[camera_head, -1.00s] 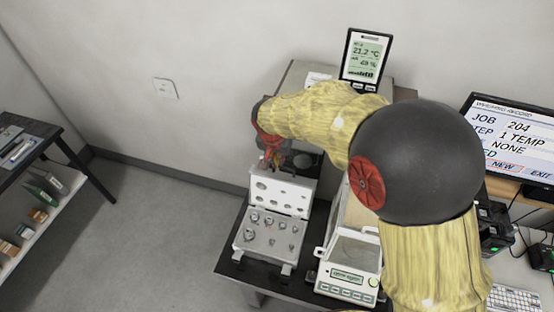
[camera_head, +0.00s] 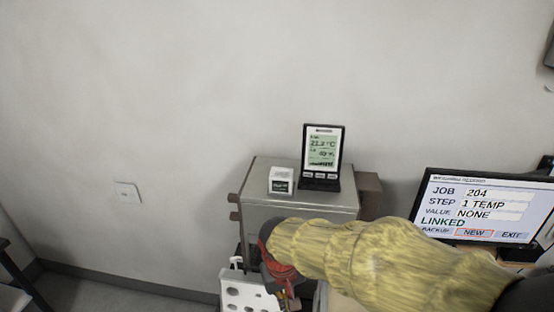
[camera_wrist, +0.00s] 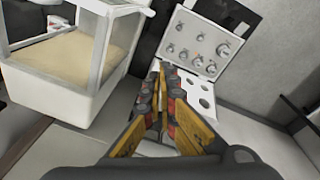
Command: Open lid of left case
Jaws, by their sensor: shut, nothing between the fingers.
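The case's white lid (camera_head: 248,294) stands raised at the bottom of the head view, with round holes in its inner face; the frame cuts off the rest. In the wrist view the open case (camera_wrist: 198,46) shows several metal weights in its tray, and the lid (camera_wrist: 203,92) shows beside the fingers. My gripper (camera_wrist: 162,68) is shut with nothing between its fingers. In the head view my gripper (camera_head: 286,292) is partly hidden, close to the right of the lid. I cannot tell whether it touches the lid.
A balance with clear walls (camera_wrist: 70,65) stands left of the fingers in the wrist view. In the head view a grey cabinet (camera_head: 300,205) bears a small white box (camera_head: 281,181) and a temperature display (camera_head: 322,155). A monitor (camera_head: 485,207) stands at right.

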